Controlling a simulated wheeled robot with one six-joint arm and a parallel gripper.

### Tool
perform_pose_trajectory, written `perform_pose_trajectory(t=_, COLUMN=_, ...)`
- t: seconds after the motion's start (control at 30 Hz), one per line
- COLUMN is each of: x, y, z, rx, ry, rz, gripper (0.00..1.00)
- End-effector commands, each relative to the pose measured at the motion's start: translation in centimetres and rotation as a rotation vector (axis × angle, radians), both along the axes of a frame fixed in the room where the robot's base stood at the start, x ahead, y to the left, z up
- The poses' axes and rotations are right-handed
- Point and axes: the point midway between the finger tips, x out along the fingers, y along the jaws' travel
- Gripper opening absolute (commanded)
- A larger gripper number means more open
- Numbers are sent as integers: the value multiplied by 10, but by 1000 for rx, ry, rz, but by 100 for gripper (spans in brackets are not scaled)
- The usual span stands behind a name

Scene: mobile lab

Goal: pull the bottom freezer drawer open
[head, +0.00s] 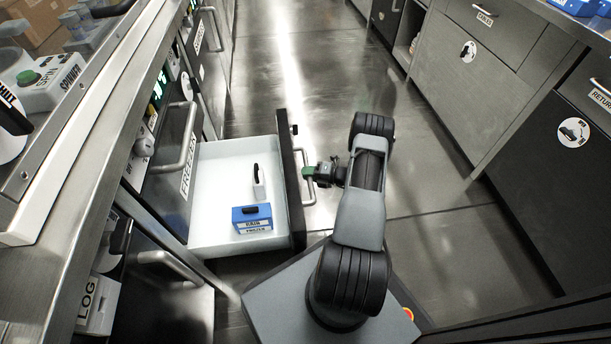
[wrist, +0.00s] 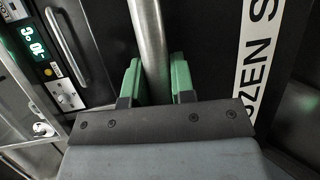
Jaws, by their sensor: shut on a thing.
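The freezer drawer (head: 215,165) is pulled out from the left cabinet run, low down, with its white inside in view. Its dark front panel (head: 290,190) faces right toward my arm. My gripper (head: 309,173) is shut on the drawer's metal bar handle (head: 306,192). In the wrist view the handle (wrist: 149,40) runs between the green fingertips of my gripper (wrist: 157,82). Part of a white label (wrist: 257,50) on the dark front shows beside it. Inside the drawer are a blue box (head: 252,219) and a white item with a black top (head: 259,182).
The freezer door (head: 181,150) above the drawer is closed, with its own bar handle. A steel counter (head: 60,190) runs along the left. Grey cabinets (head: 480,80) line the right. The aisle floor (head: 290,60) ahead is clear.

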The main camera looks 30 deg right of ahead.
Motion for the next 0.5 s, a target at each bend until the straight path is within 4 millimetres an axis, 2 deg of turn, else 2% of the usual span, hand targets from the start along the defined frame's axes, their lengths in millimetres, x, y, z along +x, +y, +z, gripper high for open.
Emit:
perform_pose_trajectory(t=0.3, x=0, y=0, z=-1, rx=1, ry=3, rz=-1, gripper=0)
perform_pose_trajectory(t=0.33, x=0, y=0, z=-1, rx=1, ry=3, rz=-1, gripper=26)
perform_pose_trajectory(t=0.5, x=0, y=0, z=0, rx=1, ry=2, rz=0, gripper=42)
